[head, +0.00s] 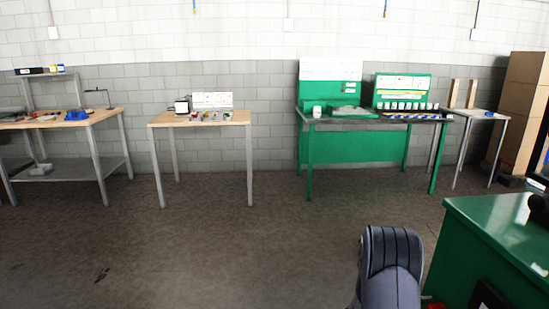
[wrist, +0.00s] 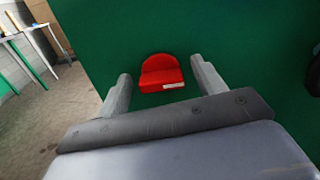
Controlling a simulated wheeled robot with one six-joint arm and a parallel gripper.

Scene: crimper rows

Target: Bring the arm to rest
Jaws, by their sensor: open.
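My gripper (wrist: 160,85) shows in the wrist view with its two grey fingers spread apart. Nothing is between the fingers that I can see them holding. A red rounded part (wrist: 161,73) with a small white label shows between and beyond the fingertips, against a green surface (wrist: 110,40). I cannot tell the gap between the fingertips and the red part. In the head view a dark grey link of my arm (head: 390,265) rises at the bottom right; the gripper itself is not visible there.
A green cabinet (head: 490,225) stands at the right, close to my arm. Along the wall are a wooden-top table (head: 230,118), a left workbench (head: 105,115), a green bench (head: 335,125) and a small side table (head: 505,116). Boxes (head: 525,85) stand far right. The middle floor is clear.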

